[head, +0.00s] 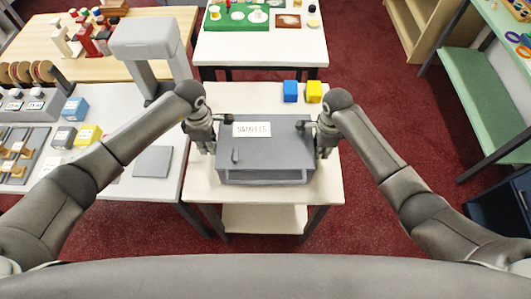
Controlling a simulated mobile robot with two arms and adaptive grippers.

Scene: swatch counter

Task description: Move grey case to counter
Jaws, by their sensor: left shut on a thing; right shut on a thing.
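The grey case (262,156) is a boxy case with a white label on its top. It is over a small white table (265,98) in the middle of the head view; I cannot tell whether it rests on the top or hangs just above it. My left gripper (209,146) is shut on the case's left side, and my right gripper (321,148) is shut on its right side. The fingertips are partly hidden. A white counter (118,110) stands to the left of the table.
On the counter are a grey flat square (153,161), small blue, grey and yellow boxes, and a tall grey stand (147,45). A blue block (290,91) and a yellow block (314,92) sit at the table's back. Red carpet is open to the right.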

